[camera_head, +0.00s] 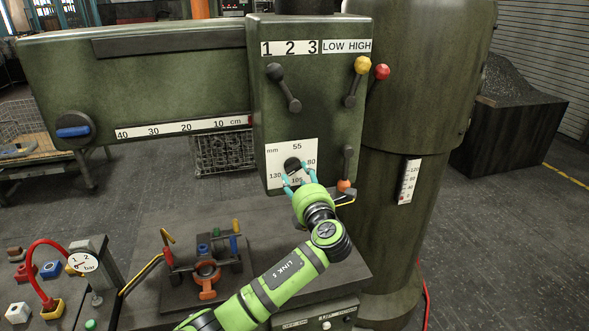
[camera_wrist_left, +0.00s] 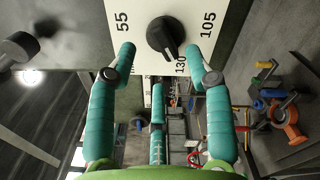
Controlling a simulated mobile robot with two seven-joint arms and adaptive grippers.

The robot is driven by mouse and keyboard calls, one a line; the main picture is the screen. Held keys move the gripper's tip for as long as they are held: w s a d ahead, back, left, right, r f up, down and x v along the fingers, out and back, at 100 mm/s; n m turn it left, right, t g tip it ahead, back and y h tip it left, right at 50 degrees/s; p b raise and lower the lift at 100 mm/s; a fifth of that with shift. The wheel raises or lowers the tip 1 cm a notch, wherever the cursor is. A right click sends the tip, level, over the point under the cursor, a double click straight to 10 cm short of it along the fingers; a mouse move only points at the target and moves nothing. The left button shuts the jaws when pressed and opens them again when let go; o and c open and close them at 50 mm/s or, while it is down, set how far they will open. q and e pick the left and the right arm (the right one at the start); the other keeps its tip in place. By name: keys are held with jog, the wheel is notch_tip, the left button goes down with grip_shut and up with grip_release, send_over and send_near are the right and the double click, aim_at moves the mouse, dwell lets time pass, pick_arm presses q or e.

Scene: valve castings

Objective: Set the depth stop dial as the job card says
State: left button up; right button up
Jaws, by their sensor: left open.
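The depth stop dial is a black knob (camera_head: 292,163) on a white plate (camera_head: 272,155) marked mm, with 55 at the top, 80 right, 105 bottom and 130 left. In the left wrist view the knob (camera_wrist_left: 163,36) appears turned on its side, its pointer directed toward the 130. My left gripper (camera_head: 298,179) is just in front of the knob's lower side. In the wrist view its teal fingers (camera_wrist_left: 159,62) are spread, empty, apart from the knob; a third finger is below. I make out no job card. My right gripper is not in view.
Levers with black (camera_head: 285,88), yellow (camera_head: 363,65) and red (camera_head: 381,72) knobs sit above the dial. An orange-tipped lever (camera_head: 345,178) hangs close to its right. A fixture (camera_head: 206,262) stands on the table below, and a gauge (camera_head: 83,262) at the left.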

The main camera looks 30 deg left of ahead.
aim_at(294, 169)
pick_arm(q)
jog(key=x, duration=0.5)
jog(key=shift+f, duration=0.1)
jog(key=shift+c, duration=0.4)
grip_shut()
